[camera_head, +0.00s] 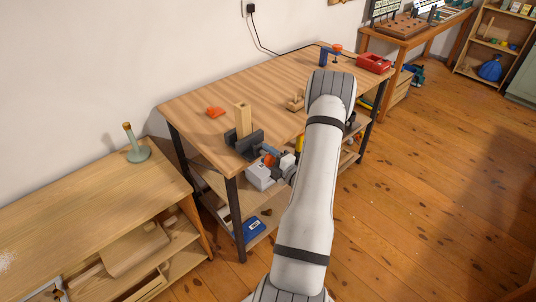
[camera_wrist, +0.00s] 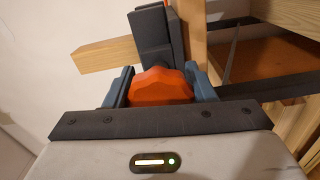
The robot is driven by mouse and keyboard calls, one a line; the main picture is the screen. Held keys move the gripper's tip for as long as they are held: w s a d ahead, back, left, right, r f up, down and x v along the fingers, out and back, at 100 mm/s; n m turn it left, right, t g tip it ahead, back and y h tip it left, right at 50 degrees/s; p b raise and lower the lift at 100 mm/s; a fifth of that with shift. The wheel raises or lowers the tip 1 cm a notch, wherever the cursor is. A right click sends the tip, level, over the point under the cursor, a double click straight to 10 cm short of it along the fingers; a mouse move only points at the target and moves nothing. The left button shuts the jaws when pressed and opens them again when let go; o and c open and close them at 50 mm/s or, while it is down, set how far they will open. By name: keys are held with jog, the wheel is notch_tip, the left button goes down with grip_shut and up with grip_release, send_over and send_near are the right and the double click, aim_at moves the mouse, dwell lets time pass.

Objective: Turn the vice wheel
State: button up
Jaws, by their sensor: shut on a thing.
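The vice (camera_head: 244,142) is dark grey and sits at the near left corner of the wooden workbench, with a light wooden block (camera_head: 243,117) standing upright in its jaws. Its orange wheel (camera_head: 269,160) faces the front of the bench, partly hidden by my gripper (camera_head: 275,158). In the wrist view the orange wheel (camera_wrist: 160,87) sits between the two blue-grey fingers of my gripper (camera_wrist: 160,88), which is shut on it. Behind the wheel is the dark vice body (camera_wrist: 153,30), with the wooden block (camera_wrist: 105,55) showing to its left.
The workbench (camera_head: 200,97) carries an orange item (camera_head: 216,112), a small wooden object (camera_head: 296,101), a blue clamp-like tool (camera_head: 325,56) and a red box (camera_head: 373,63). A low wooden cabinet (camera_head: 60,225) with a green vase (camera_head: 136,150) stands left. The floor at right is clear.

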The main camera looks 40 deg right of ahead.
aim_at(274, 160)
jog(key=shift+m, duration=0.5)
jog(key=o, duration=1)
jog(key=shift+c, duration=0.2)
jog(key=shift+s, duration=0.1)
jog(key=s, duration=0.7)
jog(key=shift+s+d+b, duration=0.35)
jog(key=shift+b, duration=0.1)
